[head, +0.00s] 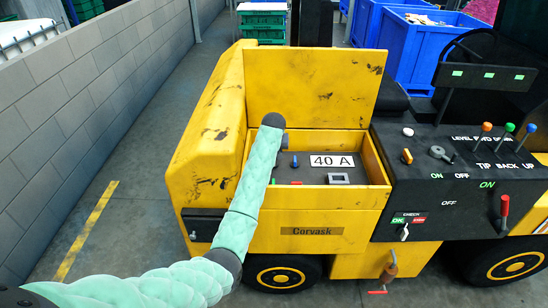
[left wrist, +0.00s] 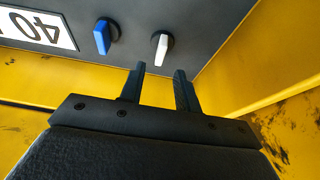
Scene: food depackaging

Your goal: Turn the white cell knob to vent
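The white knob (left wrist: 161,47) sits on a dark round base on the grey panel in the left wrist view, its pale handle pointing roughly along the picture's vertical. My left gripper (left wrist: 160,70) is open, its two dark fingers apart just short of the knob and not visibly touching it. A blue knob (left wrist: 102,38) is to its left. In the head view my left arm reaches into the yellow vehicle's open compartment and hides the white knob; the gripper's fingers cannot be made out there. My right gripper is in neither view.
Yellow compartment walls (left wrist: 240,50) close in beside the gripper. The raised yellow lid (head: 315,88) stands behind the compartment. The panel carries a 40 A label (head: 332,161) and a grey-framed socket (head: 338,179). A black console (head: 440,185) with levers is at the right.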

